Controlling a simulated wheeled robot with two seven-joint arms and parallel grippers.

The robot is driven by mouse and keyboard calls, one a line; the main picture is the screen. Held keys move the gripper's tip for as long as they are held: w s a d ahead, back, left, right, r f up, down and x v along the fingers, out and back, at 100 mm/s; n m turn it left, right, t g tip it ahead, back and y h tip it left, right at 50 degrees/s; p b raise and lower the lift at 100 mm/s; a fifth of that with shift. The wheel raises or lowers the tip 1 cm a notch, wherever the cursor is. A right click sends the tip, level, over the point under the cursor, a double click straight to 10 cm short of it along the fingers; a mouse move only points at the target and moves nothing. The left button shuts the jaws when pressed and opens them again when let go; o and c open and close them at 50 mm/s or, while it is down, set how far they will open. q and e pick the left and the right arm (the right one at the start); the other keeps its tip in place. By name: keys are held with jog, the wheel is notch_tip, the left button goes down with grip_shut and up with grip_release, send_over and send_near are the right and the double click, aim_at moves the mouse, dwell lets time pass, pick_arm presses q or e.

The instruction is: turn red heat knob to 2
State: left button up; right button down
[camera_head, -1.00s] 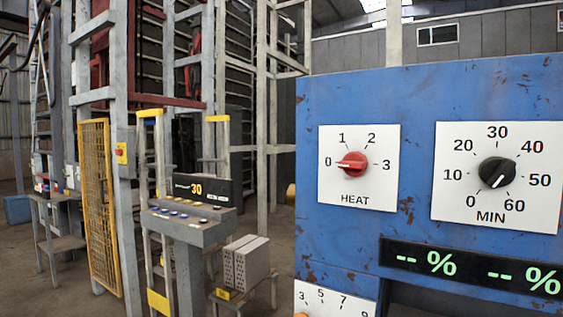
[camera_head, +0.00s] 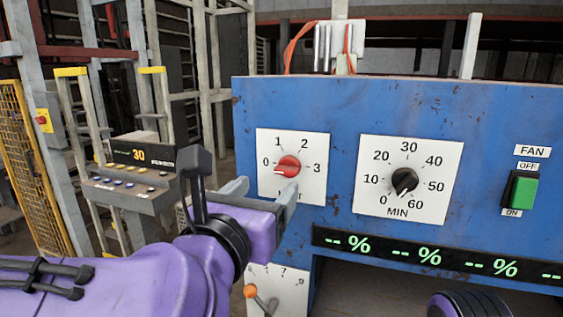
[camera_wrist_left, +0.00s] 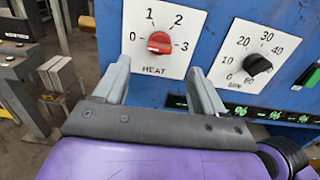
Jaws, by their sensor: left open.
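The red heat knob (camera_head: 288,166) sits on a white plate (camera_head: 265,143) marked 0, 1, 2, 3 on the blue panel. Its white pointer line faces left, close to the 0. My left gripper (camera_head: 262,192) is open and empty, below and in front of the knob; its near finger overlaps the plate's lower part and partly hides the word HEAT. In the left wrist view the knob (camera_wrist_left: 159,43) shows above the gap between the two spread fingers (camera_wrist_left: 158,68), apart from both.
Right of the heat plate is the black MIN knob (camera_head: 404,181), then a green FAN switch (camera_head: 523,192). A black percent display (camera_head: 430,257) runs below. An orange-tipped lever (camera_head: 250,291) stands at lower left. A console (camera_head: 133,185) stands left of the panel.

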aim_at(284, 170)
pick_arm(q)
jog(key=p+x, duration=0.2)
jog(key=x, duration=0.5)
jog(key=shift+w+d+p, duration=0.1)
jog(key=shift+w+p, duration=0.1)
jog(key=shift+p, duration=0.1)
jog(key=shift+w+d+f, duration=0.1)
jog(key=shift+w+d, duration=0.05)
jog(key=shift+w, duration=0.35)
jog(key=c, duration=1.1)
